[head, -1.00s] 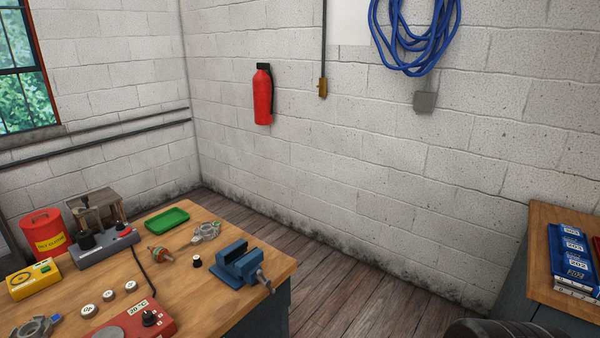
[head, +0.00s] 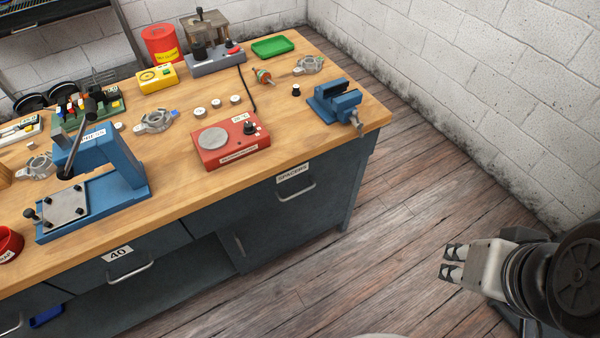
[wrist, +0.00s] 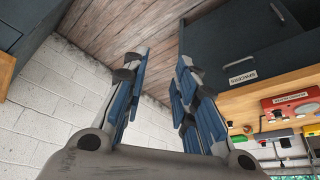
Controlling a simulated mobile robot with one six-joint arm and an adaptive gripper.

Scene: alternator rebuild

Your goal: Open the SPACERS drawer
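The SPACERS drawer (head: 257,207) is a dark grey front at the right end of the workbench. It is shut, with a white SPACERS label (head: 295,172) and a metal bar handle (head: 296,192). In the wrist view the label (wrist: 243,78) and the handle (wrist: 240,61) show at the right, beyond the fingers. My gripper (head: 452,263) is to the right of the bench, out over the floor and apart from the drawer. In the wrist view my gripper (wrist: 160,80) is open, its two fingers wide apart with nothing between them.
Wooden floor (head: 400,180) lies clear between my gripper and the bench. A blue vise (head: 337,101) overhangs the bench's right corner. A red hotplate (head: 230,142) sits above the drawer. A white block wall (head: 480,90) runs along the right.

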